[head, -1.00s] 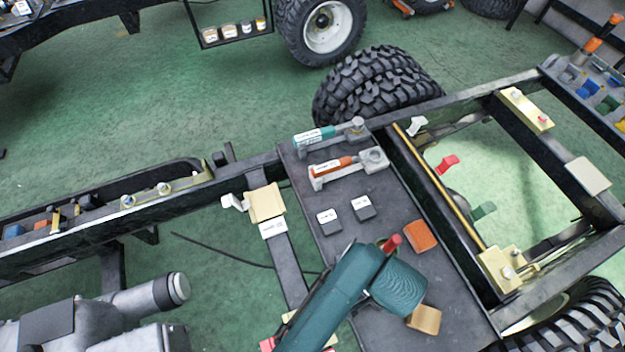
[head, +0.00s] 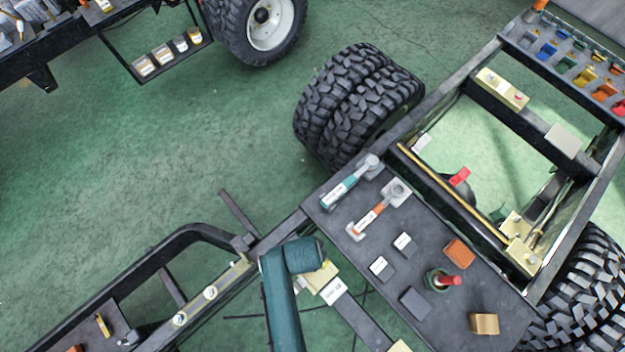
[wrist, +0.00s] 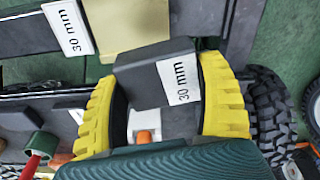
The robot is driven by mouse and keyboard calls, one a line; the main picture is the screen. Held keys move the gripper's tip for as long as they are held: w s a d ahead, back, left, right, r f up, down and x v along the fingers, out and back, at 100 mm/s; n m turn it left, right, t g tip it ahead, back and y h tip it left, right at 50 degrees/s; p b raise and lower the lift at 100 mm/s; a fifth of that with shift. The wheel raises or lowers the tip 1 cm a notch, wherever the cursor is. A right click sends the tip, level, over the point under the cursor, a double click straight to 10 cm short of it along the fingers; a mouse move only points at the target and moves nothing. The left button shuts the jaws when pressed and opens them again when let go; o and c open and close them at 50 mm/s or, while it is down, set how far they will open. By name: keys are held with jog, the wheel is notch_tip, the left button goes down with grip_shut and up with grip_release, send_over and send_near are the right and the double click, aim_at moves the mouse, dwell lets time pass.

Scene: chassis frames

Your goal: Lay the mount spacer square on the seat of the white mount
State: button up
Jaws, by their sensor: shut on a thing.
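The mount spacer (wrist: 150,72), a dark grey block labelled "30 mm", is clamped between the yellow fingers of my gripper (wrist: 165,100). It overlaps the edge of a pale beige seat plate (wrist: 125,22); I cannot tell the height between them. A "30 mm" label (wrist: 67,27) lies beside the plate. In the head view the plate (head: 325,278) shows on the left crossmember, beside its label (head: 333,291); my arm partly covers it. A white piece (head: 302,284) at the plate's left is mostly hidden. The held spacer is hidden in the head view.
A dark tray (head: 450,325) right of my arm carries two tools (head: 350,182), two labelled dark blocks (head: 404,244), an unlabelled dark block (head: 414,302), an orange block (head: 459,253), a red-topped item (head: 441,281) and a tan block (head: 485,323). Frame rails (head: 215,305) border the area.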

jog(key=shift+m, duration=0.9)
jog(key=s, duration=0.1)
jog(key=s+r+p, duration=0.1)
jog(key=s+d+p, duration=0.1)
jog(key=shift+s+r, duration=0.3)
jog(key=shift+s, duration=0.05)
jog(key=b, duration=0.5)
send_over(321, 276)
jog(key=w+a, duration=0.2)
notch_tip(321, 276, down, 6)
jog(key=shift+s+r, duration=0.1)
jog(key=shift+r, duration=0.15)
jog(key=shift+f, duration=0.4)
jog(key=shift+f, duration=0.1)
jog(key=shift+f, duration=0.45)
jog(key=shift+f+b, duration=0.3)
jog(key=shift+f, duration=0.05)
jog(key=shift+f+b, duration=0.3)
jog(key=shift+f, duration=0.4)
